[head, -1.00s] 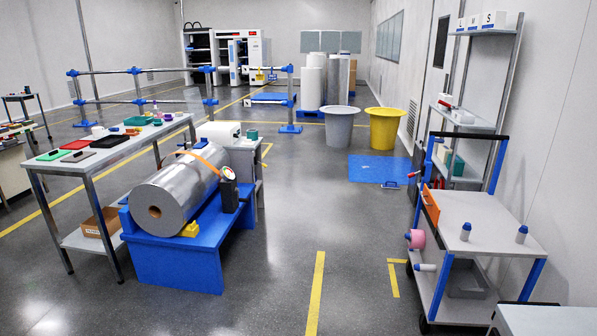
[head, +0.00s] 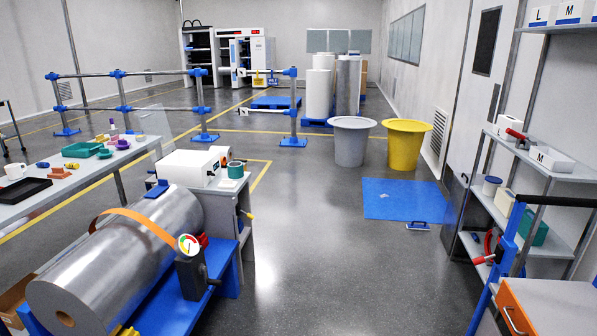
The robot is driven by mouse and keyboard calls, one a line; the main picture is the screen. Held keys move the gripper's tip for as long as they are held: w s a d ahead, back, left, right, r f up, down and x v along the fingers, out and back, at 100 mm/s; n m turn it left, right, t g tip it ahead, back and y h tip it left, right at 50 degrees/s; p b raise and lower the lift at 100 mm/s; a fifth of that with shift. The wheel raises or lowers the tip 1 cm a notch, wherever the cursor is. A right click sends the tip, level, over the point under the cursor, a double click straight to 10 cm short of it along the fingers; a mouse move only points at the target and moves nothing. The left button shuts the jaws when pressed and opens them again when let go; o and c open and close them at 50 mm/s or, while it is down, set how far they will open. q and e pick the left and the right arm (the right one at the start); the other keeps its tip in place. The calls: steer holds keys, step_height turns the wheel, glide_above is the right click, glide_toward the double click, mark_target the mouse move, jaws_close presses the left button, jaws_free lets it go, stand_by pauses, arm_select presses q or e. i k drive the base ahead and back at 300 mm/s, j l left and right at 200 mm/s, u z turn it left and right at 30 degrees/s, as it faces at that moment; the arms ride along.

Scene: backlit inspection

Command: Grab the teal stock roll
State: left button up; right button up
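A small teal roll (head: 235,170) stands near the right edge of a small grey table (head: 222,184). It is right of a white box-shaped device (head: 190,168), with a white and orange part just behind it. Neither of my grippers is in view, so their state and distance to the roll do not show.
A large silver roll (head: 120,255) with an orange strap and a dial gauge (head: 188,245) lies on a blue stand (head: 222,280) at lower left. The middle floor (head: 310,240) is clear. A blue mat (head: 405,200) and a shelf rack (head: 560,160) are at right.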

mark_target(235, 169)
steer(key=i+l, duration=0.1)
steer(key=i, duration=2.2)
steer(key=i+u, duration=0.5)
steer(key=i+l+u, duration=0.25)
steer(key=i+u, duration=0.25)
steer(key=i+l+u, duration=0.3)
steer(key=u, duration=0.2)
